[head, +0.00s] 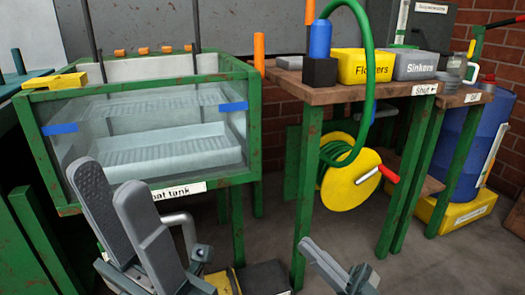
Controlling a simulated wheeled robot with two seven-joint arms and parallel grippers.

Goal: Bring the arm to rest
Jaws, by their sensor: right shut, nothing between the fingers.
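My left gripper (108,174) is at the lower left, in front of the glass float tank. Its two large grey fingers point up and stand apart, with nothing seen between them. My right gripper (305,243) is low in the middle, in front of the wooden bench's near leg. Its fingers are together and hold nothing. Most of both arms is out of view below.
The green-framed float tank (254,130) holds water and a pale tray. A wooden bench (300,92) carries a yellow Floaters bin (362,67) and a grey Sinkers bin (415,66). A yellow hose reel (347,195) and a blue drum (489,130) stand right.

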